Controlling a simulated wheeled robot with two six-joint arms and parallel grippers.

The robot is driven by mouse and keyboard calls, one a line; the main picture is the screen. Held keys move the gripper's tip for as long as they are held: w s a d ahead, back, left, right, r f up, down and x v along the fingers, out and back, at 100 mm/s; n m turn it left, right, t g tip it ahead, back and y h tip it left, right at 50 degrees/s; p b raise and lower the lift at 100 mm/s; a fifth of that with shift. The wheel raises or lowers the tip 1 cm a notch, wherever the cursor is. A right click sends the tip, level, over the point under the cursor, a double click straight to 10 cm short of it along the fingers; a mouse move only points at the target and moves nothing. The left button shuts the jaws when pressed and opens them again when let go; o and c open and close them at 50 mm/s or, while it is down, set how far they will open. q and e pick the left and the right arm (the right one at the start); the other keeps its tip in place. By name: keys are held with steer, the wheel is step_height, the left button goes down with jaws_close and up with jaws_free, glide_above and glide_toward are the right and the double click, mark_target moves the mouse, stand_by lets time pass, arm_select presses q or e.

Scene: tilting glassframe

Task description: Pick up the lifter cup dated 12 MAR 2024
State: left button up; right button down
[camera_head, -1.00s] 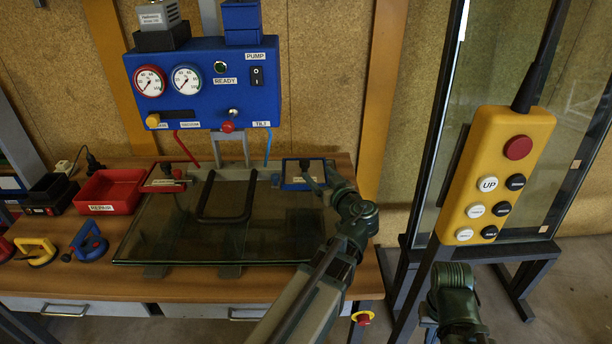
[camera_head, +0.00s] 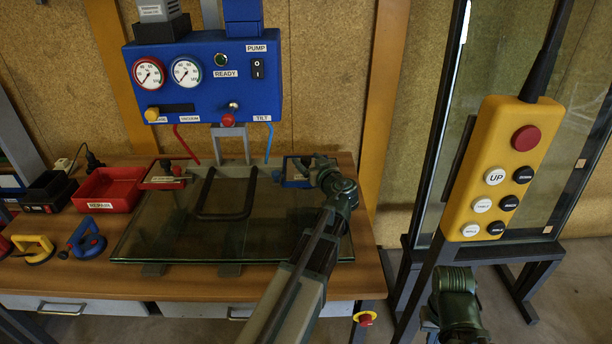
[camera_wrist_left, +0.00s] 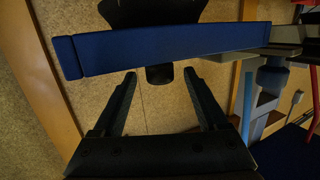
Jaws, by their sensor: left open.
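A blue-edged piece (camera_head: 297,172) with a pale top and a small dark knob stands at the back right of the glass pane. A red-edged piece (camera_head: 163,176) like it stands at the back left. No date is readable on either. My left gripper (camera_head: 318,168) is at the right end of the blue-edged piece, partly hiding it. In the left wrist view the open fingers (camera_wrist_left: 160,80) point at a blue bar (camera_wrist_left: 170,48), with a dark stub below it between them; nothing is gripped. Yellow (camera_head: 36,248) and blue (camera_head: 86,240) handled cups lie at the bench's left. My right gripper is out of view.
The glass pane (camera_head: 150,235) with a black handle covers the bench middle. A red tray (camera_head: 108,190) labelled REPAIR stands left of it. The blue pump panel (camera_head: 205,80) is above. A yellow control pendant (camera_head: 500,168) hangs at the right before a tall glass frame.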

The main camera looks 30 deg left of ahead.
arm_select(q)
steer(key=shift+x, duration=0.85)
jaws_close()
stand_by(0.8)
